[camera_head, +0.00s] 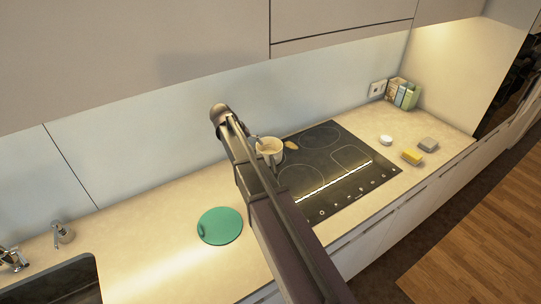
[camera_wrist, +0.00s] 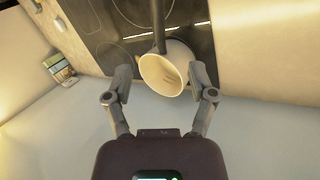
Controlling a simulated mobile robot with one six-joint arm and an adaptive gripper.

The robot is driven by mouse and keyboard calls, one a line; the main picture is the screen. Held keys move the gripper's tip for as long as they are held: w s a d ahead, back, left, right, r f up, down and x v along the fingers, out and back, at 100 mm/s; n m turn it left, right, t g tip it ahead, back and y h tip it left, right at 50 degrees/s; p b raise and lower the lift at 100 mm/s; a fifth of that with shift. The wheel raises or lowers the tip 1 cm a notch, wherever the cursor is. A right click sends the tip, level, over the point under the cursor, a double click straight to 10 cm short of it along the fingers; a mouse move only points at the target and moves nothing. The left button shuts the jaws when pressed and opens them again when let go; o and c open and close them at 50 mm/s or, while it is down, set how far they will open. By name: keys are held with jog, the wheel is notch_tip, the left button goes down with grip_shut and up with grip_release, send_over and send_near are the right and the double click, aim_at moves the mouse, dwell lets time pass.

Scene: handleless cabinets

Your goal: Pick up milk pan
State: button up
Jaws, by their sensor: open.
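The milk pan (camera_wrist: 168,72) is a small cream-coloured pan with a dark handle. In the wrist view it lies between the two open fingers of my gripper (camera_wrist: 160,84), its open top showing and its handle pointing up the picture across the dark cooktop. I cannot tell whether either finger touches it. In the head view the pan (camera_head: 270,148) is at the left back edge of the cooktop, partly behind my arm. My fingertips are hidden there.
The black cooktop (camera_head: 334,171) fills the counter's middle. A green round board (camera_head: 220,226) lies left of my arm. A yellow block (camera_head: 412,157), a grey block (camera_head: 428,144), a white round item (camera_head: 386,140) and books (camera_head: 404,94) are at the right. A sink (camera_head: 62,284) is at the left.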

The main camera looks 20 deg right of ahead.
aim_at(272, 163)
jog(key=shift+f, duration=0.1)
jog(key=b+x, duration=0.7)
jog(key=x, duration=0.1)
jog(key=shift+d+f, duration=0.15)
dwell(0.5)
dwell(0.4)
jog(key=shift+b+x, duration=2.25)
jog(key=shift+x, duration=0.4)
jog(key=shift+s+d, duration=0.1)
jog(key=shift+d, duration=0.05)
grip_shut()
